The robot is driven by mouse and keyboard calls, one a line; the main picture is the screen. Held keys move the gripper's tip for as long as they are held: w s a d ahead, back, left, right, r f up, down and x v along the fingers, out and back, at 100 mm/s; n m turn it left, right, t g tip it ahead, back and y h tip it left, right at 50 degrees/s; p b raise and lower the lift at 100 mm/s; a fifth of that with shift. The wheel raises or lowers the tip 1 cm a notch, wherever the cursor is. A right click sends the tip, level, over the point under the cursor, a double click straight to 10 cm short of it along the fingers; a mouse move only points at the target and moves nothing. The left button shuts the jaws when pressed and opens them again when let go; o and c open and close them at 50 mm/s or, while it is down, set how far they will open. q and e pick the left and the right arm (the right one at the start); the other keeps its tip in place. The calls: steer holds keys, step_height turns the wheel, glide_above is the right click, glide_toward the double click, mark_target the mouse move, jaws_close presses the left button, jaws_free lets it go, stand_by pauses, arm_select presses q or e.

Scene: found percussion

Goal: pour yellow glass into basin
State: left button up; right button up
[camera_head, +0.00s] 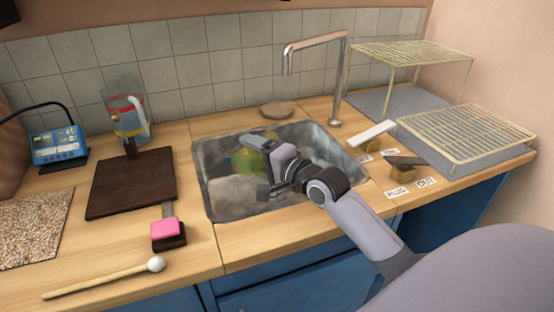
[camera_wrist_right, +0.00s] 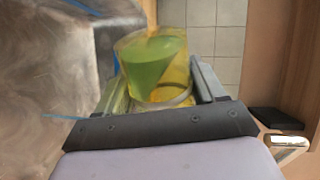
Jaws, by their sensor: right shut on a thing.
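The yellow glass (camera_head: 247,160) is see-through and yellow-green, and shows above the basin in the head view, partly covered by my right gripper. My right gripper (camera_head: 264,155) is shut on it. In the wrist view the glass (camera_wrist_right: 153,65) sits between the two fingers of my right gripper (camera_wrist_right: 160,85), with a green-yellow content inside. The picture there is turned, and I cannot tell whether anything runs out. The grey basin (camera_head: 206,165) is set into the wooden counter, its inside blotchy grey. My left gripper is not in view.
A metal tap (camera_head: 336,85) stands behind the basin. To the left are a dark board (camera_head: 130,190), a jug (camera_head: 125,120), a pink block (camera_head: 165,229) and a mallet (camera_head: 105,278). Wire racks (camera_head: 465,132) and small wooden blocks (camera_head: 405,172) are at the right.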

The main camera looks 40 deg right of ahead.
steer(key=shift+d+r+m+p, duration=0.15)
steer(key=shift+r+m+p, duration=0.2)
steer(key=shift+m+p, duration=0.4)
